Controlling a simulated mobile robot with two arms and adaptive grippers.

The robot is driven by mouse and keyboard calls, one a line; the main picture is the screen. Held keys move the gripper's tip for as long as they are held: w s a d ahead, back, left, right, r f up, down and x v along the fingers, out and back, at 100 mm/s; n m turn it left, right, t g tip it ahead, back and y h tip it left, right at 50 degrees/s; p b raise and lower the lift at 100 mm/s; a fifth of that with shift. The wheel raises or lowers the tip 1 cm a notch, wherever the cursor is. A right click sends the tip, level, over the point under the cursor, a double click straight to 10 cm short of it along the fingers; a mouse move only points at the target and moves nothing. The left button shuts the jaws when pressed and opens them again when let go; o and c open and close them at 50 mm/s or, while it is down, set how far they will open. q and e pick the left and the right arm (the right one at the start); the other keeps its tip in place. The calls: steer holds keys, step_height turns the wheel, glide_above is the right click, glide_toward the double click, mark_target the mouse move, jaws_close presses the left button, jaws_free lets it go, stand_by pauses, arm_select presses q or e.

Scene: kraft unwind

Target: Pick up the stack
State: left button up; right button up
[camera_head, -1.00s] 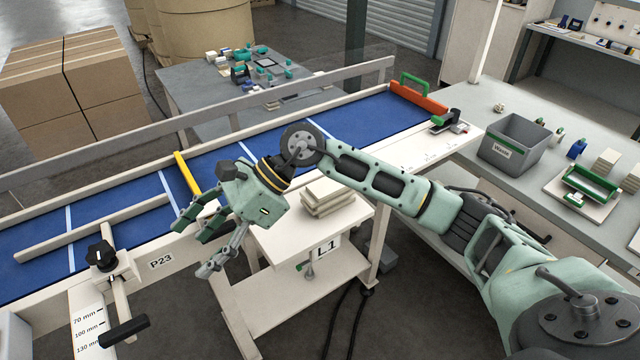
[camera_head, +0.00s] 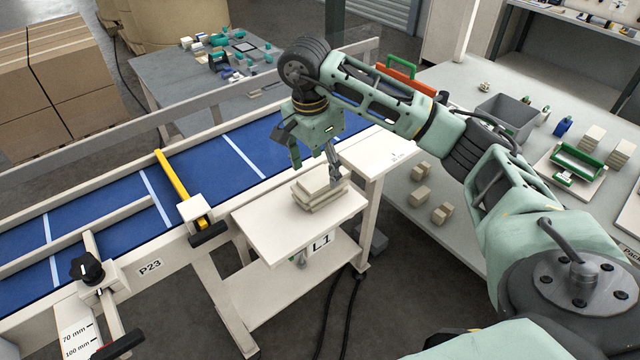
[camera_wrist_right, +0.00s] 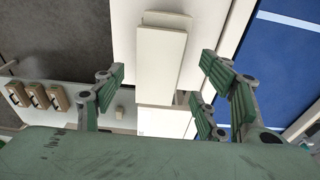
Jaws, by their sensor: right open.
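The stack (camera_head: 312,196) is a small pile of flat, cream-coloured pieces on the white L1 stand (camera_head: 262,225), beside the blue belt. The pieces lie slightly askew. My right gripper (camera_head: 316,172) points down over the stack, its fingers open at either side of the pile's far part. In the right wrist view the stack (camera_wrist_right: 163,50) lies ahead of the gap between the open green-padded fingers (camera_wrist_right: 165,88). Whether the fingers touch it cannot be told. My left gripper is not in view.
The blue conveyor belt (camera_head: 200,172) with a yellow bar (camera_head: 178,180) runs behind the stand. A grey bin (camera_head: 507,118) and a green-handled tool (camera_head: 578,163) sit on the right bench. Dark cables hang below the stand.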

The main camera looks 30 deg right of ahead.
mark_target(320, 176)
step_height(320, 176, down, 3)
steer(key=shift+f+p, duration=0.2)
steer(key=shift+p, duration=0.65)
steer(key=shift+d+f, duration=0.15)
steer(key=shift+f, duration=0.2)
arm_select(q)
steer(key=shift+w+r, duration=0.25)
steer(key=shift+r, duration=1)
arm_select(e)
steer(key=shift+c, duration=0.3)
steer(key=shift+c, duration=0.9)
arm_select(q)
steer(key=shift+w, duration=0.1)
arm_select(e)
steer(key=c, duration=1.1)
